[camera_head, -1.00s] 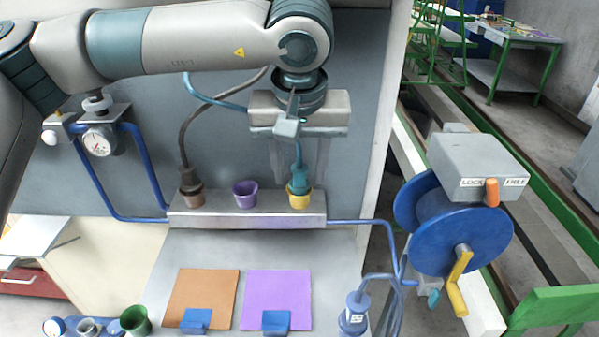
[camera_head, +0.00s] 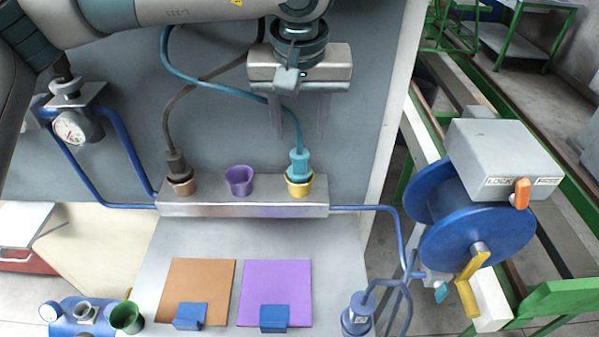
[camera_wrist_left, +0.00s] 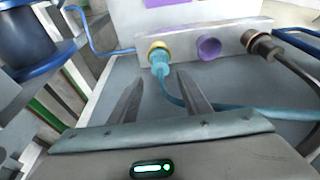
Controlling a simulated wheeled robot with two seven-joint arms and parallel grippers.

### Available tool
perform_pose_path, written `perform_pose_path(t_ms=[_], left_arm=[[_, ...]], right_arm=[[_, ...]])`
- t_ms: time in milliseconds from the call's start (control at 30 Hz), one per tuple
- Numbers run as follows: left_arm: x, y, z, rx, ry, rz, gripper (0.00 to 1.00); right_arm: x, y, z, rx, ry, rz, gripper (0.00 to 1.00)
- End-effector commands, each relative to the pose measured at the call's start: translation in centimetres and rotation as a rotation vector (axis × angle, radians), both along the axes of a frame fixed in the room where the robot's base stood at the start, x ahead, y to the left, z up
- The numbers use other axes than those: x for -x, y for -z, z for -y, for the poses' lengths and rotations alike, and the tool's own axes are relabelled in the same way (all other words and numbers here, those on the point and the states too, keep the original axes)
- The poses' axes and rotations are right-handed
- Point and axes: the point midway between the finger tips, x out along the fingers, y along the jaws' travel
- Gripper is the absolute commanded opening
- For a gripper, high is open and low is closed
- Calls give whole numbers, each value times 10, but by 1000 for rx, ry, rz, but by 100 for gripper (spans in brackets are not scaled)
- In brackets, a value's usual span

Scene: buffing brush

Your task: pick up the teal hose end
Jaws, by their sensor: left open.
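The teal hose end (camera_head: 299,165) sits upright in the yellow socket (camera_head: 300,187) at the right end of the grey manifold block (camera_head: 243,207). Its teal hose (camera_head: 215,85) loops up and left behind my left gripper. My left gripper (camera_head: 297,132) is open and empty, pointing down, with its fingers above the hose end. In the left wrist view, the hose end (camera_wrist_left: 160,66) shows ahead of the two spread fingers (camera_wrist_left: 158,82), apart from them. My right gripper is not in view.
A brown hose end (camera_head: 177,164) sits in the brown socket at the left; the purple socket (camera_head: 239,180) between is empty. A blue reel (camera_head: 470,215) with a yellow crank stands at the right. Orange (camera_head: 198,285) and purple (camera_head: 281,288) panels lie below. A gauge (camera_head: 72,127) is at the left.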

Motion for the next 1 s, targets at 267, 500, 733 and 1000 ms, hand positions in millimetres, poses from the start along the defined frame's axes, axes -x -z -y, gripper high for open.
perform_pose_path(t_ms=[267, 500, 733, 1000], left_arm=[[-3, 11, 0, -1, 0, -1, 44], [-4, 12, 0, 0, 0, 0, 44], [-6, 22, 0, 0, 1, -1, 44], [-16, 56, 0, 0, 0, -3, 44]], right_arm=[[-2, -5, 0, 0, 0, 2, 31], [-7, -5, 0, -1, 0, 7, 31], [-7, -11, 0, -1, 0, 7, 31], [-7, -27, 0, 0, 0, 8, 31]])
